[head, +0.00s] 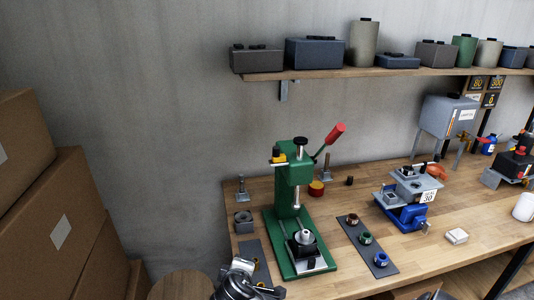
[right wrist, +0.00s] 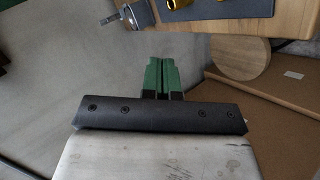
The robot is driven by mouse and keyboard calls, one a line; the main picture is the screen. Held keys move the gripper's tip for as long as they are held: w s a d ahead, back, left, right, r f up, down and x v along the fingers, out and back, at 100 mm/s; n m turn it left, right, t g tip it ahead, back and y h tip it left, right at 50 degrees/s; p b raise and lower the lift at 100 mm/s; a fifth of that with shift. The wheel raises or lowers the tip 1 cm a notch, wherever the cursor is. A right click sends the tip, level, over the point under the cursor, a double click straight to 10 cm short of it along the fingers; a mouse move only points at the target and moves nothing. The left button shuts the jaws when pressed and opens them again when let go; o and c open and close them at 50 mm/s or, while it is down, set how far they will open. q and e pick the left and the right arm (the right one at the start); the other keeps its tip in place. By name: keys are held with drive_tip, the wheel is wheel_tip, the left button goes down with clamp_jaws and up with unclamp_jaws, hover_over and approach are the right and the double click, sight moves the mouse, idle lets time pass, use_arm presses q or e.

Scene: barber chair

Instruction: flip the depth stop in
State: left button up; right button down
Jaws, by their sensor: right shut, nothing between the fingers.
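A green press (head: 294,176) with a red-tipped lever (head: 335,133) stands on the wooden bench in the head view. A small yellow and black piece (head: 278,155) sits at the left side of its head; it looks like the depth stop, but its exact position is too small to tell. My right gripper (right wrist: 161,61) shows in the right wrist view, its green fingers together and empty. It is apart from the press, which the right wrist view does not show. A grey and black part of my arm (head: 240,281) shows at the bench's front edge. My left gripper is not in view.
A dark mat with several ringed parts (head: 366,241) lies right of the press. A blue-based fixture (head: 405,212) stands further right. A round wooden stool top (right wrist: 241,60) is near the bench edge. Cardboard boxes (head: 50,190) are stacked at left. A loaded shelf (head: 400,72) hangs above.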

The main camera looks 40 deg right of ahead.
drive_tip(key=w+d+r+h, duration=0.2)
drive_tip(key=r, duration=0.5)
drive_tip(key=w+d+r+h, duration=0.2)
drive_tip(key=r+h, duration=0.1)
drive_tip(key=r, duration=0.5)
drive_tip(key=w+d+r+h, duration=0.2)
drive_tip(key=w+r, duration=0.1)
drive_tip(key=r, duration=0.4)
drive_tip(key=shift+d+r+h+p, duration=0.15)
drive_tip(key=shift+r+h+p, duration=0.15)
drive_tip(key=shift+h+p, duration=0.1)
drive_tip(key=shift+w, duration=0.1)
